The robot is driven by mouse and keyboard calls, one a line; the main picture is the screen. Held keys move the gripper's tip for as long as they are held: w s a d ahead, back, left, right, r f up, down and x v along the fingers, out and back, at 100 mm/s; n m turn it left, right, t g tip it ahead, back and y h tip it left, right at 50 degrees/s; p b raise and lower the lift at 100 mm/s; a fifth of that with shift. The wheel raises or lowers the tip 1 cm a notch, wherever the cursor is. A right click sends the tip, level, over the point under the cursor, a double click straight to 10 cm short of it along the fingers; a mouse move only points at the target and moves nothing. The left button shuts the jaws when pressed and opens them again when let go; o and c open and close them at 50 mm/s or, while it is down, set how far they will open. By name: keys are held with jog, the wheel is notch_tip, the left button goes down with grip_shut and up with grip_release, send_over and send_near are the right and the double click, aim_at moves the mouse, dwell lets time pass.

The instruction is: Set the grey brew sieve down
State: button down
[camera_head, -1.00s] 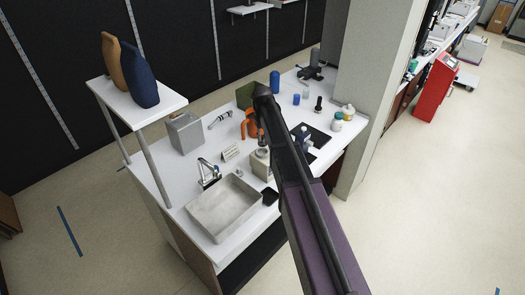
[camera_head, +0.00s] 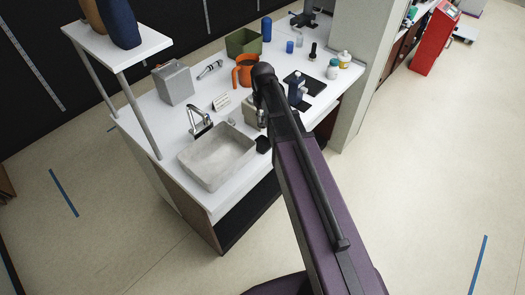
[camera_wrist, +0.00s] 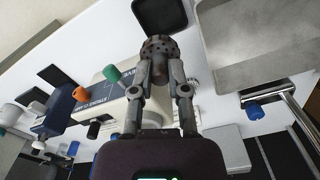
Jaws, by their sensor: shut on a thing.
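My gripper (camera_wrist: 160,75) is shut on the grey brew sieve (camera_wrist: 158,46), a dark grey-brown round piece with small holes, in the wrist view. The sieve sits at the fingertips, above the white counter (camera_wrist: 207,103), just short of a small black square tray (camera_wrist: 180,14). I cannot tell whether it touches anything below. The black tray also shows in the head view (camera_head: 263,144), beside the sink. In the head view my own arm hides most of the gripper, and the sieve cannot be made out.
A pale machine (camera_wrist: 108,104) with lettering stands left of the gripper. A grey sink (camera_head: 218,157) and a tap (camera_head: 198,121) are close by. An orange jug (camera_head: 243,73), a green bin (camera_head: 243,42) and several bottles stand farther back.

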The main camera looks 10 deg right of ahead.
jog(key=s+f+b, duration=0.3)
jog(key=s, duration=0.5)
jog(key=s+f+b, duration=0.2)
jog(key=s+f, duration=0.1)
jog(key=s, duration=0.5)
jog(key=shift+s+f+b, duration=0.15)
jog(key=shift+f+b, duration=0.2)
jog(key=shift+b, duration=0.05)
jog(key=w, duration=0.5)
jog(key=w+f+b, duration=0.1)
jog(key=w, duration=0.8)
jog(key=shift+w+f, duration=0.2)
jog(key=shift+w, duration=0.2)
jog(key=shift+w, duration=0.25)
jog(key=shift+w+f+b, duration=0.4)
jog(key=shift+f+b, duration=0.05)
jog(key=shift+b, duration=0.2)
jog(key=shift+f+b, duration=1.35)
jog(key=shift+f, duration=0.05)
